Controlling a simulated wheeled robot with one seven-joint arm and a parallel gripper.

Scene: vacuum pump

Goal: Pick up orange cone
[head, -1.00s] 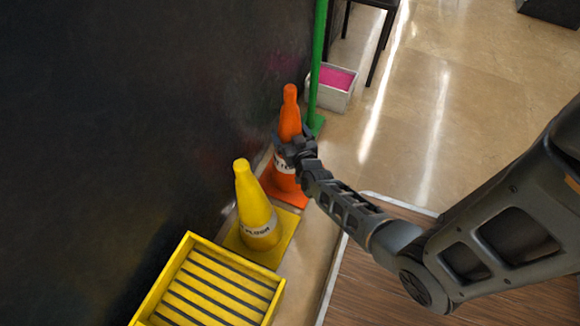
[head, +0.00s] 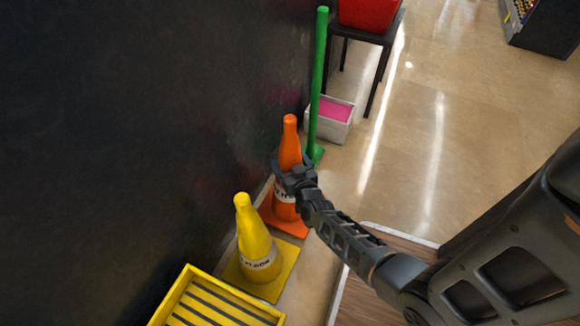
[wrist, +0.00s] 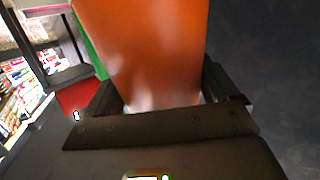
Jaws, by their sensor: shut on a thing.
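The orange cone (head: 289,147) stands upright by the dark wall in the head view, on a square orange base, with a white lettered band partly hidden by my gripper. My gripper (head: 287,178) is shut on the cone at about mid-height. In the wrist view the orange cone (wrist: 140,50) fills the middle, between the two fingers of my gripper (wrist: 165,100). I cannot tell whether the base touches the floor.
A yellow cone (head: 256,240) stands close in front, with a yellow slatted crate (head: 181,293) nearer. Behind are a green pole (head: 318,80), a white box with pink contents (head: 343,130) and a black stand (head: 355,36) bearing a red container (head: 368,12). Open floor lies right.

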